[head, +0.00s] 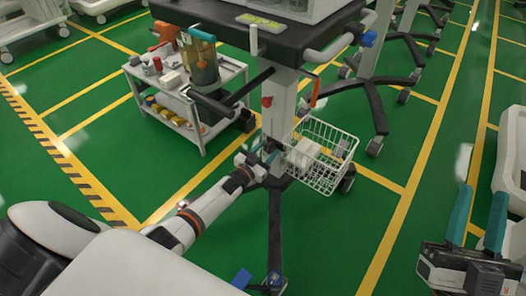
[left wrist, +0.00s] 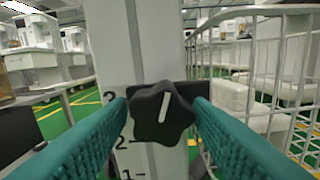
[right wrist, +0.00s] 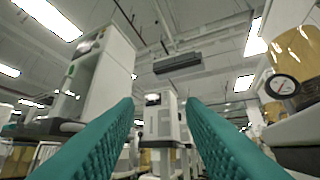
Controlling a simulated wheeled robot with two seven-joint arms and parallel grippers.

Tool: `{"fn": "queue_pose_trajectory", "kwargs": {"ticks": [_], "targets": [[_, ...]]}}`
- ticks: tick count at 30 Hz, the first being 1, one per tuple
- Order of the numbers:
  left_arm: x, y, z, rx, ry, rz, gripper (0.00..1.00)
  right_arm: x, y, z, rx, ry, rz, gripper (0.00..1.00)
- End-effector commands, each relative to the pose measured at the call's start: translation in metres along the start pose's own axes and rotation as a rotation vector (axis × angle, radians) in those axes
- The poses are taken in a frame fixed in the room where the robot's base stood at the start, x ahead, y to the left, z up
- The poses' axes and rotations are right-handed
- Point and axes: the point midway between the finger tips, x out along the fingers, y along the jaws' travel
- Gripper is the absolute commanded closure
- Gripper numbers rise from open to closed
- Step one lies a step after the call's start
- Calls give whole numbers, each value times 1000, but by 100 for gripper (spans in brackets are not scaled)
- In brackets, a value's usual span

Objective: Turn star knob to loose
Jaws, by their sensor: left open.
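The star knob (left wrist: 162,114) is black with several lobes and a white line, tilted slightly right of upright. It sits on a dark collar on the white column (left wrist: 120,50), which carries a number scale. My left gripper (head: 265,153) is open at the column, with one teal finger on each side of the knob; contact cannot be told. In the head view the knob is too small and covered to make out clearly. My right gripper (head: 477,218) is open and empty at the right, away from the cart.
A white wire basket (head: 322,157) hangs right of the column, close to my left gripper. A dark cart top (head: 285,42) is above. A small trolley (head: 185,102) with bottles stands to the left. Black base legs (head: 275,225) extend below.

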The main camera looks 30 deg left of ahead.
Motion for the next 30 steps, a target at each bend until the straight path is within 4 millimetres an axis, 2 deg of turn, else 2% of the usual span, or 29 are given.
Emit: {"fn": "queue_pose_trajectory", "kwargs": {"ticks": [5,11,21,30], "targets": [[-9,0,1,0,1,0,54,0,-1,-13,-2,99,-3,64],[-34,0,2,0,2,-1,54,-6,-6,-45,-12,329,-13,64],[-86,0,1,-1,4,0,54,-46,-17,-98,-26,768,-39,64],[-116,0,1,0,0,1,54,-78,-23,-117,-29,998,-54,64]]}}
